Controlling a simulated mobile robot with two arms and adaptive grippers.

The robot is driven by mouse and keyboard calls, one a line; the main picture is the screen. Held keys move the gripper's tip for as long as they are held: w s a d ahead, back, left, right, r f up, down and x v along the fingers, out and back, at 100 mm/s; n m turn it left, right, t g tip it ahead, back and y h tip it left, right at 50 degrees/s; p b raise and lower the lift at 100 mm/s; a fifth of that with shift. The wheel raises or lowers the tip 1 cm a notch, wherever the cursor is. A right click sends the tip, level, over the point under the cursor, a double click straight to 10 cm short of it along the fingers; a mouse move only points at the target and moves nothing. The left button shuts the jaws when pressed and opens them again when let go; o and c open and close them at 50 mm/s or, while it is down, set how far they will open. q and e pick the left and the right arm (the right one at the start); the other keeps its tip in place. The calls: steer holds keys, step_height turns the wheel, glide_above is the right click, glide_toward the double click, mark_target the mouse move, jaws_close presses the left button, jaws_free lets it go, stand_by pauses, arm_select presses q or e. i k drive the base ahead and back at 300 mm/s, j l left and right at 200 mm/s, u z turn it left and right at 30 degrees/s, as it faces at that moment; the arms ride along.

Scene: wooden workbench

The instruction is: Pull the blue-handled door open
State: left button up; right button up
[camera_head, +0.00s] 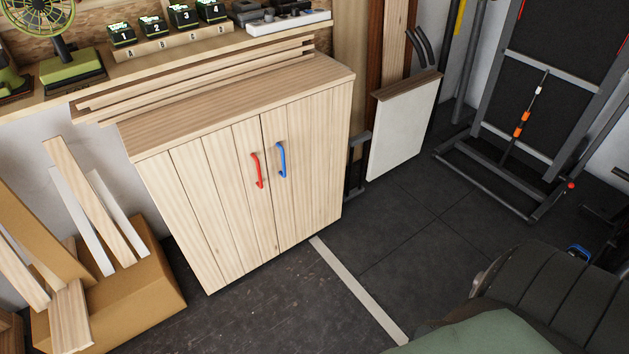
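A light wooden cabinet (245,98) with two doors stands against the wall. The right door (316,155) has a blue handle (281,160) near the middle seam, and the left door (205,195) has a red handle (257,170) just beside it. Both doors look shut. Neither of my grippers shows in the head view, so nothing is seen touching the handles.
A cardboard box (150,300) with wooden planks stands at the lower left. A white panel (403,130) leans right of the cabinet. A dark padded seat (560,300) fills the lower right. The dark floor (395,240) before the blue-handled door is clear.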

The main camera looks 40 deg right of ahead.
mark_target(305, 139)
steer(key=z, duration=0.85)
steer(key=i+l+z, duration=0.6)
steer(key=z, duration=0.2)
